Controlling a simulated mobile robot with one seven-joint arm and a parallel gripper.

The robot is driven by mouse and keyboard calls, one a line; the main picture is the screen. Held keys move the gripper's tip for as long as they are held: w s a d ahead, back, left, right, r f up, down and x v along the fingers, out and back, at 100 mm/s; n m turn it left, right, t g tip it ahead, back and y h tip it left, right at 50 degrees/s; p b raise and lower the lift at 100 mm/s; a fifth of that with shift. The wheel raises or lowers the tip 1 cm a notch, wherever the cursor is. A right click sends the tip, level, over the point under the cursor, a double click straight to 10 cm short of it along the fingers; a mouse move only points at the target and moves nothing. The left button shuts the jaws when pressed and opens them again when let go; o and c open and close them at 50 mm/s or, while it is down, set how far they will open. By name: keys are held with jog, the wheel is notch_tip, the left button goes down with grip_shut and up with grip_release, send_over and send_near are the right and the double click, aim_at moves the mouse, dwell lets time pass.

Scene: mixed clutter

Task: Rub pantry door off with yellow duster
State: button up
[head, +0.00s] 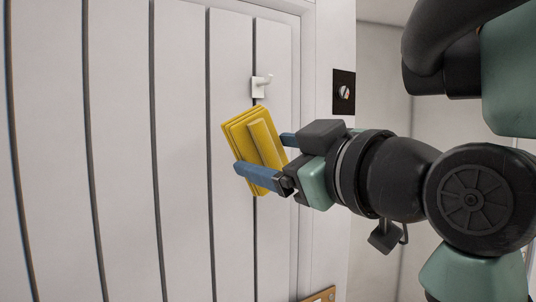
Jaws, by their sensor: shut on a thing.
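The yellow duster (240,126) is a ridged rectangular block with a raised grip along its back. My gripper (264,157) is shut on it, with one blue finger on each side of the grip. The duster is tilted and in front of the white pantry door (182,150), near the door's right edge. The door has vertical planks with dark grooves. I cannot tell whether the duster's face touches the door, as that side is hidden.
A small white hook (260,85) sticks out of the door just above the duster. A dark plate with a round knob (344,92) is on the wall right of the door frame. A brown-edged item (320,295) shows at the bottom. The door's left part is clear.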

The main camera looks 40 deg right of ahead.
jog(key=shift+v, duration=1.55)
jog(key=o, duration=0.8)
jog(key=shift+w, duration=0.1)
jog(key=c, duration=0.8)
jog(key=shift+x, duration=3.5)
jog(key=shift+d+f, duration=0.1)
